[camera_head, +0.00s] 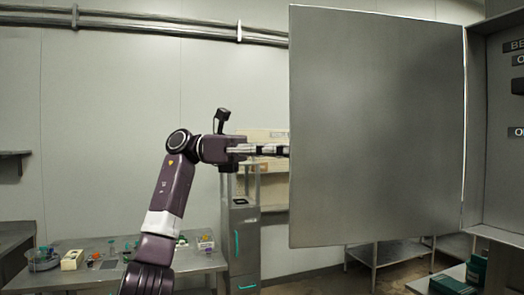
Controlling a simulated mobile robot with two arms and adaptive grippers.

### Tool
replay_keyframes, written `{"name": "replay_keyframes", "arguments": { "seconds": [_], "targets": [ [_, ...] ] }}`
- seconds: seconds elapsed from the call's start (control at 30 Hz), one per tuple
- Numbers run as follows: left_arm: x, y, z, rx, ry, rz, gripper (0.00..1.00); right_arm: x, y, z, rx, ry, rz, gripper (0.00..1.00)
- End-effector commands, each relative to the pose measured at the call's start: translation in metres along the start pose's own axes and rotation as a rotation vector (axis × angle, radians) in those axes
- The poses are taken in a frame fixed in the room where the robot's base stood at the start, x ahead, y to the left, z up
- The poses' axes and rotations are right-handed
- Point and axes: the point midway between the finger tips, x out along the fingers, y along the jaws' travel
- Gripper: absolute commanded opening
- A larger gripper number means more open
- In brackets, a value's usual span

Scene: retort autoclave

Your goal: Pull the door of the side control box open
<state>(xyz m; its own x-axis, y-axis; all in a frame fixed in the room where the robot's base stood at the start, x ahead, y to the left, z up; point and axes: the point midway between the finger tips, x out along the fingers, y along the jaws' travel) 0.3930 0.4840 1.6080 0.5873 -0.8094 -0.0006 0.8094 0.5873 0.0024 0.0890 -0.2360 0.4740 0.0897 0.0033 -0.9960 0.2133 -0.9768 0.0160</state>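The control box door (375,130) is a large flat grey metal panel. It stands swung open, its right edge along the left side of the control box (502,130), whose inside shows with dark label plates. My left arm comes in from the lower left. My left gripper (281,150) is at the door's free left edge, about mid-height. Its fingertips meet or pass behind that edge, so I cannot tell whether they touch or hold the door. My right gripper is not in view.
A steel table (195,262) with small items and a bowl stands at the lower left. A grey pedestal (243,235) stands behind my gripper. A low metal rack (390,252) and green boxes (455,284) are below the door. Pipes (150,24) run along the wall.

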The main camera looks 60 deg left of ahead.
Motion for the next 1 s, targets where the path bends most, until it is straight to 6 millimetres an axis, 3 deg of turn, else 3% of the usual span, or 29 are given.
{"name": "replay_keyframes", "arguments": {
  "seconds": [0.1,0.5,1.0],
  "targets": [
    [-0.021,0.0,0.001,0.002,-0.006,0.0,0.26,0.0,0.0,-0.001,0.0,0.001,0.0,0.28],
    [-0.063,0.0,0.001,0.001,-0.005,-0.001,0.26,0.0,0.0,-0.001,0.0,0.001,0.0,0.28],
    [-0.087,0.0,-0.001,-0.001,-0.001,0.0,0.26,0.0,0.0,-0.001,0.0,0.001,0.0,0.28]
  ]
}}
